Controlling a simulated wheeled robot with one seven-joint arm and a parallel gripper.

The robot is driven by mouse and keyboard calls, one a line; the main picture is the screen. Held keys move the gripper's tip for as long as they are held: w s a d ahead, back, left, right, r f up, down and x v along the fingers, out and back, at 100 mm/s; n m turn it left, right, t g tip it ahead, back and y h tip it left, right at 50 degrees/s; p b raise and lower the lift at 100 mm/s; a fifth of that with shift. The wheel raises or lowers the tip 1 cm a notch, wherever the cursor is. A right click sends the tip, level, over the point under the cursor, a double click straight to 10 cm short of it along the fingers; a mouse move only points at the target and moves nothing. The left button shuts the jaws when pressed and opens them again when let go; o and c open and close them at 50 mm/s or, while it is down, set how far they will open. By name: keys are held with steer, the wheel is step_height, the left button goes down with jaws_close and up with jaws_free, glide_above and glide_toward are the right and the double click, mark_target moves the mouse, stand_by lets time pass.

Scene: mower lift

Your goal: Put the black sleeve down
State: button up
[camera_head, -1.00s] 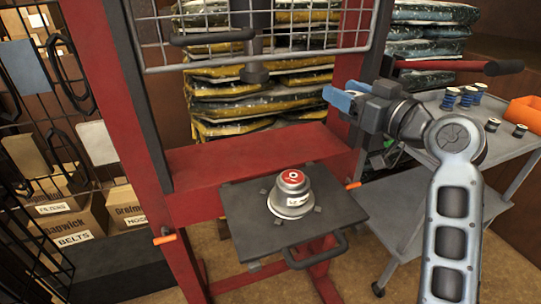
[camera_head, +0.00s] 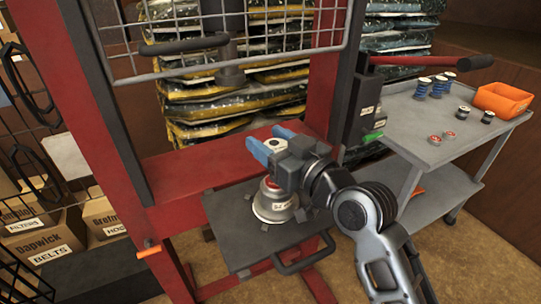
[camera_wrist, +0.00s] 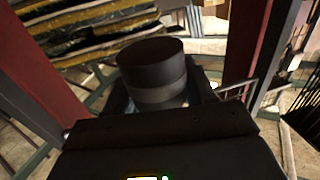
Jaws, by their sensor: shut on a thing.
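The black sleeve (camera_wrist: 152,72) is a short dark cylinder, held in my gripper and filling the middle of the wrist view. In the head view my gripper (camera_head: 270,146) has blue fingers shut on it. Only a small pale top with a dark centre (camera_head: 274,154) shows between the fingers. The gripper is above the silver bell-shaped housing (camera_head: 270,204) on the press's dark plate (camera_head: 227,225). The housing's red top is partly hidden by the gripper. I cannot tell whether the sleeve touches it.
The red press frame (camera_head: 170,192) and wire guard (camera_head: 250,40) stand around the plate. A grey cart (camera_head: 415,120) at right holds several small parts and an orange bin (camera_head: 502,99). The cart's front top has free room.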

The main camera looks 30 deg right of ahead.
steer(key=shift+f, duration=1.95)
steer(key=shift+f, duration=0.2)
steer(key=o, duration=1.5)
steer(key=shift+r, duration=0.15)
steer(key=shift+b+v, duration=1.35)
steer(key=shift+v, duration=4.7)
